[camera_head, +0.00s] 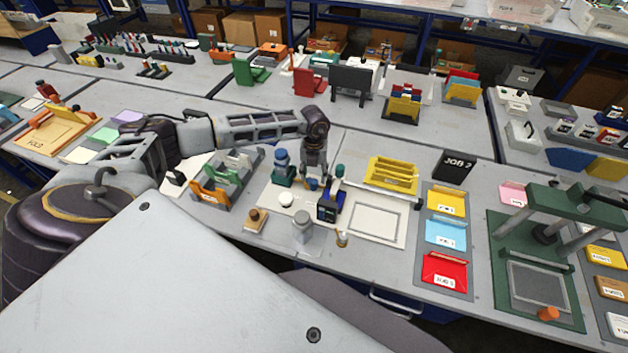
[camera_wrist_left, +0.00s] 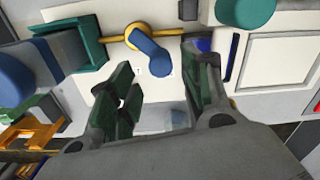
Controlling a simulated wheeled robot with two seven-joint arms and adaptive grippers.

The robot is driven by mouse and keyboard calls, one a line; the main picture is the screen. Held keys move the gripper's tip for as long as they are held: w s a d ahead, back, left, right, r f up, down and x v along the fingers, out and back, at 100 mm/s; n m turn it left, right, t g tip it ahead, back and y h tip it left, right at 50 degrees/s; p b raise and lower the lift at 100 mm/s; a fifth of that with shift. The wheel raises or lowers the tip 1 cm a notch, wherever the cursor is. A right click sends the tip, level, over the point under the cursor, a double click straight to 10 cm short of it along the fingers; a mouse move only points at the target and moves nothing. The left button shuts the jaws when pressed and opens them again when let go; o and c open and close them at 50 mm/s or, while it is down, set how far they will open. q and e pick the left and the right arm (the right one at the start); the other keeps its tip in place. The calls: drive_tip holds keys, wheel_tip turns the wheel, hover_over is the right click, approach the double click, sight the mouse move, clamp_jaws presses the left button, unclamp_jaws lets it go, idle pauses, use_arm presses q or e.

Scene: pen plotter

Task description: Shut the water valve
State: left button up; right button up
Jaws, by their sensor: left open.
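The water valve shows in the left wrist view as a blue lever handle (camera_wrist_left: 152,53) on a brass ring and pipe (camera_wrist_left: 168,33). The pipe runs left to right, and the handle slants across it toward the lower right. In the head view the valve's blue handle (camera_head: 312,184) is small, just under my left gripper (camera_head: 314,172). In the left wrist view my left gripper (camera_wrist_left: 160,98) is open with green-padded fingers apart. The handle lies beyond the fingertips, in line with the gap, with nothing between the fingers. My right gripper is not in view.
A green and blue fixture (camera_head: 284,168) stands left of the valve, and a blue-black unit (camera_head: 330,206) to the right. A yellow rack (camera_head: 391,176) stands behind.

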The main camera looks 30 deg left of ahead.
sight(314, 181)
use_arm(q)
drive_tip(key=shift+f+p, duration=0.35)
drive_tip(key=shift+f, duration=2.05)
drive_tip(key=c, duration=1)
